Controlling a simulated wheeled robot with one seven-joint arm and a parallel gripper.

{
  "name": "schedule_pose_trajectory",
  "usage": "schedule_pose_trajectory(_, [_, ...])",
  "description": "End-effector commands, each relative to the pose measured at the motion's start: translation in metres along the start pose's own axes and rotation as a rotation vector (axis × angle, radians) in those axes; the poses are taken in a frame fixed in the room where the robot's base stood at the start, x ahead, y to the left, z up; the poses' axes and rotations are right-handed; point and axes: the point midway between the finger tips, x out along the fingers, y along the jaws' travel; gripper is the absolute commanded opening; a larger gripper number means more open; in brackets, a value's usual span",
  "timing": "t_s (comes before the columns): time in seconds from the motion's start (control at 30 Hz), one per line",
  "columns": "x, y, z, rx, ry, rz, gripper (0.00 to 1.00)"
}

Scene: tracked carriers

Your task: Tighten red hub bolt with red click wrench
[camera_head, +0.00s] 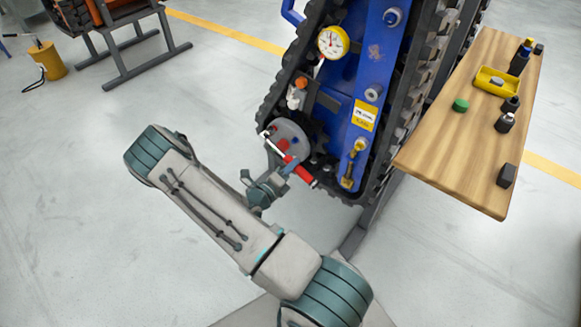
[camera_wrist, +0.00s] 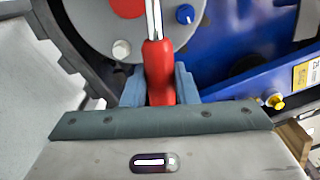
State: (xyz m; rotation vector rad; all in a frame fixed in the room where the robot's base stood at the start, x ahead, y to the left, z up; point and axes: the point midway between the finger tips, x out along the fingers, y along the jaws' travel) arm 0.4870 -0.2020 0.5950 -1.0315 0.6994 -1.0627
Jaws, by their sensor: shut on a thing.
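The red click wrench (camera_head: 302,175) has a red handle and a bright metal shaft, and it lies across the grey hub (camera_head: 297,132). My gripper (camera_wrist: 158,84) is shut on its red handle (camera_wrist: 158,62), with one blue-grey finger on each side. In the wrist view the shaft runs up over the hub face (camera_wrist: 90,22) and out at the top edge. The wrench head and any bolt under it are out of that view. A red round part (camera_wrist: 128,6) is cut off at the top. A blue bolt (camera_wrist: 185,14) and a whitish bolt (camera_wrist: 121,49) show on the hub.
The hub sits inside a dark track on a blue carrier frame (camera_head: 372,60) with a gauge (camera_head: 332,42). A yellow fitting (camera_head: 352,165) is right of the hub. A wooden table (camera_head: 455,150) with small parts and a yellow tray (camera_head: 497,82) stands right.

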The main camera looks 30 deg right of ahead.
Motion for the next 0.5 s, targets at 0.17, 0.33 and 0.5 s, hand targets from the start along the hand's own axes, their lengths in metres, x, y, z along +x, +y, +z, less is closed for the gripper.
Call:
schedule_pose_trajectory(0.17, [0.0002, -0.0005, 0.0004, 0.001, -0.001, -0.002, 0.0])
schedule_pose_trajectory(0.33, [0.0007, -0.0005, 0.0004, 0.001, -0.001, -0.002, 0.0])
schedule_pose_trajectory(0.5, [0.0041, -0.0007, 0.0004, 0.001, -0.001, -0.002, 0.0])
